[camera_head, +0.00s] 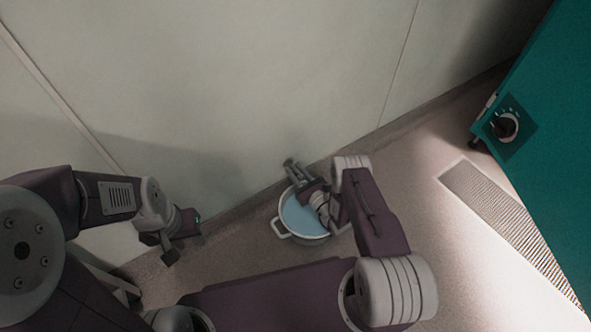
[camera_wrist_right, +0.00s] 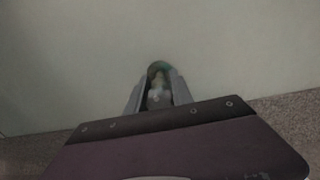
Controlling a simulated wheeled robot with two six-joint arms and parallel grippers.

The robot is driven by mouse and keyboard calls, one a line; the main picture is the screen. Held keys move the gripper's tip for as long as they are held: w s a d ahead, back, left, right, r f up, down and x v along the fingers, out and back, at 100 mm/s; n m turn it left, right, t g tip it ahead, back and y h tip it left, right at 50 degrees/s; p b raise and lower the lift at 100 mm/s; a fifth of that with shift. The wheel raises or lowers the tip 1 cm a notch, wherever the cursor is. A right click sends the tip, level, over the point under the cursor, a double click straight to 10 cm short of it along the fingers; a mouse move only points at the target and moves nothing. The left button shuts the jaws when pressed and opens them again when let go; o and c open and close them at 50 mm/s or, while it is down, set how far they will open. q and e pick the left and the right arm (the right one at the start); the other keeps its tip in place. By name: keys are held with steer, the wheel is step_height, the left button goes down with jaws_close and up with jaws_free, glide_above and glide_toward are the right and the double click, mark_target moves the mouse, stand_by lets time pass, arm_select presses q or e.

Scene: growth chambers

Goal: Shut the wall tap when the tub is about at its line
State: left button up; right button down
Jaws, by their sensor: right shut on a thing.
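The white tub (camera_head: 282,229) with a side handle stands on the floor against the wall, with pale blue water (camera_head: 299,214) in it. Its fill line cannot be made out. My right gripper (camera_head: 291,168) reaches over the tub to the wall. In the right wrist view its fingers are closed around a small greenish and pale thing, the wall tap (camera_wrist_right: 158,72), mostly hidden between them. Whether water is running cannot be seen. My left gripper (camera_head: 160,246) hangs near the wall, left of the tub and apart from it; its jaw opening is unclear.
A teal cabinet (camera_head: 555,120) with a dial (camera_head: 505,126) stands at the right. A floor grate (camera_head: 500,205) lies beside it. The floor between tub and grate is clear. The pale wall (camera_head: 250,80) runs behind the tub.

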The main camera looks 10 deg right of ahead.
mark_target(302, 179)
steer(key=shift+m+p, duration=0.4)
steer(key=shift+m, duration=1)
steer(key=c, duration=1.1)
jaws_free()
steer(key=p+v, duration=0.5)
steer(key=v, duration=0.3)
steer(key=shift+s+d+r, duration=0.15)
steer(key=shift+s+d, duration=0.05)
steer(key=shift+s, duration=0.35)
